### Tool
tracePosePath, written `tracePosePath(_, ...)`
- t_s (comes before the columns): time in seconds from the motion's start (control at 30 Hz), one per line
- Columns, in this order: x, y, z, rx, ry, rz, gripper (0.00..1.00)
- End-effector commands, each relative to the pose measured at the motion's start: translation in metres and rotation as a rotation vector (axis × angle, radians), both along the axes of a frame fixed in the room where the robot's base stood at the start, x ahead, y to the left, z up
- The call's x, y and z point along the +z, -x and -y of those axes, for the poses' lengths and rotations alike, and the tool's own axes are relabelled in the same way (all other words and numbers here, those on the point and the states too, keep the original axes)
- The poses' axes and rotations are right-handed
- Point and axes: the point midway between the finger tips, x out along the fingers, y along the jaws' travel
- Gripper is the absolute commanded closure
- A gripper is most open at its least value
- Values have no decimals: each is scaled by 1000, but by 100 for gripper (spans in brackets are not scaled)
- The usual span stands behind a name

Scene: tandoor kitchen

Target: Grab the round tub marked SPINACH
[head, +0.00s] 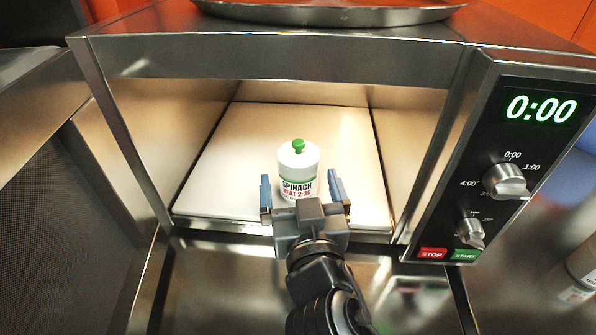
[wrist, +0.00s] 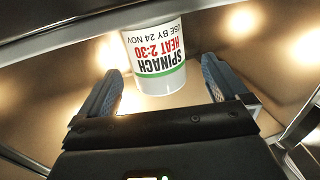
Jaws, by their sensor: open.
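The round white tub marked SPINACH (head: 298,165) stands upright on the pale floor of the open microwave, with a green knob on its lid and a green band. Its label also reads HEAT 2:30. My gripper (head: 302,190) is open and empty at the cavity's front, its two blue fingers apart on either side of the tub's lower front. In the wrist view the tub (wrist: 155,52) appears upside down, just beyond and between the fingertips (wrist: 160,75). I cannot tell whether the fingers reach alongside it; no contact shows.
The microwave's pale floor plate (head: 225,180) is bare around the tub. Steel side walls and a top edge frame the opening. A control panel (head: 500,180) with dials and 0:00 stands right. The open door (head: 60,220) is at left. A metal tray (head: 330,14) lies on top.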

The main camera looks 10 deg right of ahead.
Motion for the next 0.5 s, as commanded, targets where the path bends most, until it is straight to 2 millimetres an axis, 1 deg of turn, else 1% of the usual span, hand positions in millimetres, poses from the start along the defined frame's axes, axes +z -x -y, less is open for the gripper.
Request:
tracePosePath(0.17,5,-25,2,-1,0,0,0)
tracePosePath(0.3,2,-43,2,-1,0,0,0)
tracePosePath(0.4,1,-49,2,0,0,0,0)
tracePosePath(0.5,0,-50,2,0,-1,0,0)
